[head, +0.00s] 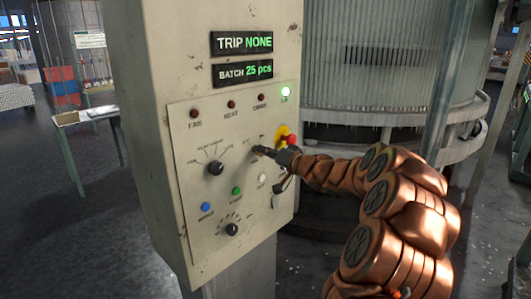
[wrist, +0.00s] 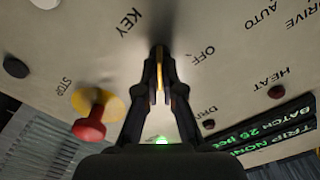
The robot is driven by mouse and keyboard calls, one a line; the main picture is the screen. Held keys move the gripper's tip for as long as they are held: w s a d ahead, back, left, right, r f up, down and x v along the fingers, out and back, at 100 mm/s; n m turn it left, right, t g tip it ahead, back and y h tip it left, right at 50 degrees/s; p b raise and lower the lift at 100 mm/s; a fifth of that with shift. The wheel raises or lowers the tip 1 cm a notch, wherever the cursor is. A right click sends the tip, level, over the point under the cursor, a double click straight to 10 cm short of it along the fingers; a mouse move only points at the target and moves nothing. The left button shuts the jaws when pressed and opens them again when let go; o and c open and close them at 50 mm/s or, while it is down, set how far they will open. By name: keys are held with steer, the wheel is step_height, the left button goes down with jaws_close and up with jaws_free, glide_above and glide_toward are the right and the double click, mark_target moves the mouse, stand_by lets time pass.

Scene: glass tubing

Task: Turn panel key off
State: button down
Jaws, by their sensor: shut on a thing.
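The panel key (wrist: 160,84) shows in the wrist view as a narrow yellow strip between my fingers, on the beige panel. Most of it is hidden by the fingers. My gripper (wrist: 159,90) is shut on it, one dark finger on each side. The printed word KEY is at the upper left of the key, and OFF is to its right. In the head view my gripper (head: 267,152) meets the control panel (head: 200,234) right of its middle and covers most of the key. I cannot tell which mark the key points at.
A red stop button (head: 292,140) on a yellow base sits close beside my gripper; it also shows in the wrist view (wrist: 90,128). Black knobs (head: 215,168) and small blue and green buttons are to the left. The display (head: 242,42) reads TRIP NONE, and a green lamp (head: 285,91) is lit.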

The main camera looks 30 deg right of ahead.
steer(key=shift+a+n+b, duration=0.2)
steer(key=shift+n+b, duration=2.45)
steer(key=shift+n, duration=1.65)
steer(key=shift+a+n+b, duration=0.15)
steer(key=shift+n+b, duration=2.45)
steer(key=shift+n, duration=1.7)
steer(key=c, duration=1.3)
jaws_free()
steer(key=shift+s, duration=0.1)
steer(key=v, duration=1.2)
